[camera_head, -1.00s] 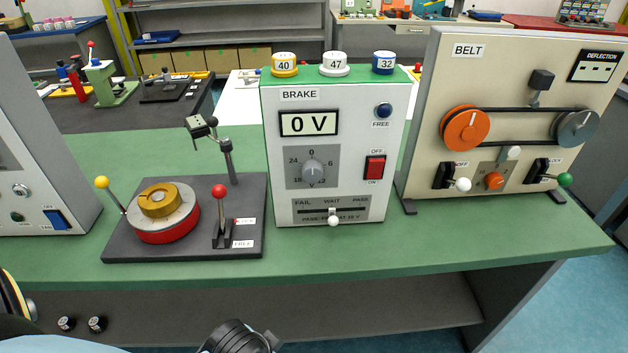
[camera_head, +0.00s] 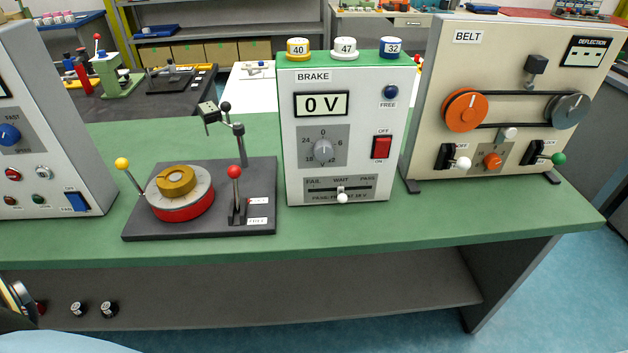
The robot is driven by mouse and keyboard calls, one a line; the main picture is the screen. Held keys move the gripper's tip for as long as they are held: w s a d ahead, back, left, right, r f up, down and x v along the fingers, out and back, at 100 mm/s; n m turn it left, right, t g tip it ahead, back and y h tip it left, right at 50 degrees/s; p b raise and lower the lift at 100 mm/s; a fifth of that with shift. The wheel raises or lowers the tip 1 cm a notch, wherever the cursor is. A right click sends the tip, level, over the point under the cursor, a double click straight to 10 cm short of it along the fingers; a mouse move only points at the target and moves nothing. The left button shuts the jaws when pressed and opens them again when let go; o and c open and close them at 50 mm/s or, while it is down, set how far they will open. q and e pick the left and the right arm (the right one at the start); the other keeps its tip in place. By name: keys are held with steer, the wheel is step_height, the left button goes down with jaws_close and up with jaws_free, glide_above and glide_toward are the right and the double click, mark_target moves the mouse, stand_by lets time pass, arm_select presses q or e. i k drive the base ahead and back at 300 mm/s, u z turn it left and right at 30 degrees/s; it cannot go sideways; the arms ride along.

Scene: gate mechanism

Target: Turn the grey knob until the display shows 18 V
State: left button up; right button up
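The grey knob (camera_head: 323,150) sits on a dial plate on the front of the white BRAKE box (camera_head: 379,181). Numbers 0, 6, 12, 18 and 24 ring the knob; its pointer direction is too small to tell. The display (camera_head: 321,104) above it reads 0 V. A red OFF/ON rocker switch (camera_head: 382,147) is right of the knob, and a blue FREE button (camera_head: 390,92) is above that. A slider (camera_head: 342,196) below stands near WAIT, between FAIL and PASS. Nothing touches the knob. Neither of my grippers is in view.
A dark base (camera_head: 140,229) with a red-and-gold disc and levers stands left of the box. The BELT panel (camera_head: 510,55) stands close on the right. Caps numbered 40, 47 and 32 sit on the box. The green bench front (camera_head: 330,225) is clear.

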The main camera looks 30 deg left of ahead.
mark_target(323, 149)
steer(key=k, duration=0.3)
steer(key=z, duration=1.6)
steer(key=i, duration=1.1)
steer(key=u, duration=2.25)
